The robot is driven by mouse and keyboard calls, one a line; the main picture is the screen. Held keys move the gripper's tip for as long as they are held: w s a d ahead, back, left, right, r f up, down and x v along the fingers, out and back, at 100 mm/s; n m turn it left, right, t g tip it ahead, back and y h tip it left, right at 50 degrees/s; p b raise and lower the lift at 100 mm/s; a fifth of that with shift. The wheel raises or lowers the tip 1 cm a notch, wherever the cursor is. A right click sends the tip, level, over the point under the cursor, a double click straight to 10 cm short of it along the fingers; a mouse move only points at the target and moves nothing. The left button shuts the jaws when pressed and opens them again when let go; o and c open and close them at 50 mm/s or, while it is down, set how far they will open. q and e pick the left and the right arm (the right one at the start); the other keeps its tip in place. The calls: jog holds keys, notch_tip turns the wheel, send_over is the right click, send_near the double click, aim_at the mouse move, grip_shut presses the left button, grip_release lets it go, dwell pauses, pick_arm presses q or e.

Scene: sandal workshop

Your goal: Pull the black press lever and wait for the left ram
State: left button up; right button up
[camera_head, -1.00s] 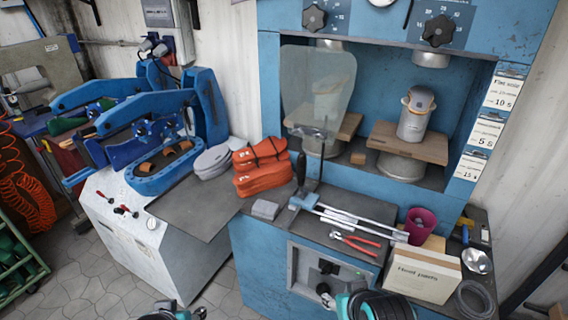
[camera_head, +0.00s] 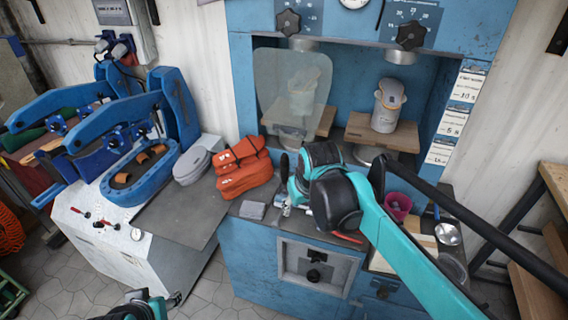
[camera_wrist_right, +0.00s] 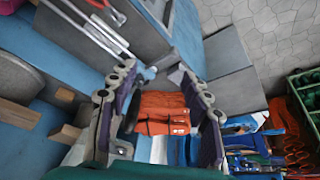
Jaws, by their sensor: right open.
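A grey-white shoe form (camera_head: 388,106) stands on a wooden board to the right. A magenta cup (camera_head: 398,204) is near my right arm.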

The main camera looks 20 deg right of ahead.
jog(key=g+p, duration=0.2)
jog(key=p, duration=0.5)
send_near(285, 154)
jog(key=s+a+f, duration=0.1)
jog(key=s+f, duration=0.3)
jog(key=s, duration=0.3)
jog(key=w+f+p, duration=0.1)
jog(key=w+p, duration=0.1)
jog(key=w, duration=0.1)
jog(key=w+f+n+g+p, duration=0.1)
jog(key=w+p, duration=0.1)
jog(key=w, duration=0.1)
jog(key=w+f+g+p, duration=0.1)
jog(key=w+f+p, duration=0.1)
jog(key=shift+w+d+f, duration=0.1)
jog(key=shift+w+d, duration=0.3)
jog(key=shift+w+f+g, duration=0.3)
jog(key=shift+f, duration=0.15)
notch_tip(285, 154, down, 8)
jog(key=shift+b, duration=0.35)
jog(key=shift+c, duration=0.4)
grip_shut()
